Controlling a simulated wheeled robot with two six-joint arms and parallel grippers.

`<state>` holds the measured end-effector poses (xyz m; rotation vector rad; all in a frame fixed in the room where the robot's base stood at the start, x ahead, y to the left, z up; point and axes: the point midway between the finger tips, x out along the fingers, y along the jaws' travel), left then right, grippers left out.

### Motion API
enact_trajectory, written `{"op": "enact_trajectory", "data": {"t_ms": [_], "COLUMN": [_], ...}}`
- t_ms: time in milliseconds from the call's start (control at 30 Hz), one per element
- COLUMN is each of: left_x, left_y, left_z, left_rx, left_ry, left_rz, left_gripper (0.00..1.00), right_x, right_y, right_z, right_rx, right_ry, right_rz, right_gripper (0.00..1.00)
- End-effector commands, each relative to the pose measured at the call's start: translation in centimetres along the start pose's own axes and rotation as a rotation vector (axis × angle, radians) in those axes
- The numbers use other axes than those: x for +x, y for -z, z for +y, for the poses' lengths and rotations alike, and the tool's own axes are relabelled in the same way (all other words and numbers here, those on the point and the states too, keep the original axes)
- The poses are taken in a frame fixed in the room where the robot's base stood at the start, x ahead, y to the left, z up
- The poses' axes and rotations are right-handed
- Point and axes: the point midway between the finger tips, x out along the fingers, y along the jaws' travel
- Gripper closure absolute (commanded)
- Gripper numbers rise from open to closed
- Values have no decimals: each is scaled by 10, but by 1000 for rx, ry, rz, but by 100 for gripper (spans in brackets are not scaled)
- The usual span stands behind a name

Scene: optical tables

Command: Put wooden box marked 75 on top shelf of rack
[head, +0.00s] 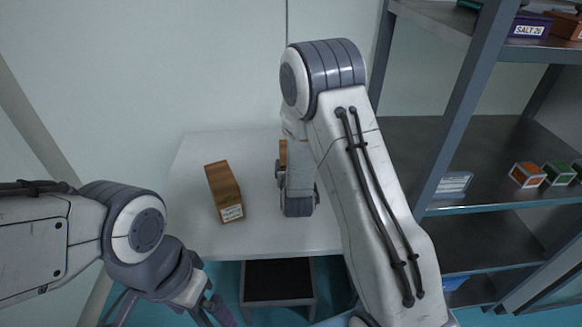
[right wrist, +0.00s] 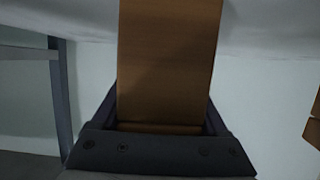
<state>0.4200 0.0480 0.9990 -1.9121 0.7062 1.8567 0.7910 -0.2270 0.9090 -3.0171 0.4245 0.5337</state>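A wooden box (head: 222,188) with a white label on its near end lies on the white table (head: 200,150). Its label is too small to read. A second wooden box (head: 283,150) is mostly hidden behind my right gripper (head: 296,185). In the right wrist view this box (right wrist: 168,60) stands between the fingers, which lie close against both its sides. No label shows on it, so I cannot read its number. My left gripper (head: 205,300) hangs low at the bottom, in front of the table and away from both boxes. The rack (head: 450,115) stands at the right, its top shelf (head: 440,22) partly in view.
The top shelf bears a purple box marked SALT (head: 529,28) and a brown box (head: 566,25). The shelf below holds small orange (head: 526,175) and green (head: 558,173) boxes. A rack post stands near my right arm. A dark-topped step (head: 278,280) is under the table's front.

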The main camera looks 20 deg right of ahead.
Motion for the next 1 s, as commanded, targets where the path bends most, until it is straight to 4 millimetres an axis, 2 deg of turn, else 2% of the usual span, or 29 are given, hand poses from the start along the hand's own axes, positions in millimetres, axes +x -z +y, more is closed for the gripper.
{"op": "enact_trajectory", "data": {"t_ms": [467,633,767,1000], "left_x": [0,1,1,8], "left_y": [0,0,0,0], "left_z": [0,0,0,-1], "left_rx": [0,0,0,0], "left_ry": [0,0,0,0], "left_rz": [0,0,0,0], "left_gripper": [0,0,0,0], "right_x": [-2,-8,-15,-47], "right_y": [7,24,45,64], "right_z": [0,0,0,53], "right_rx": [1,3,3,5], "right_ry": [0,0,0,-7], "right_rz": [6,9,11,10], "right_gripper": [100,100,100,100]}}
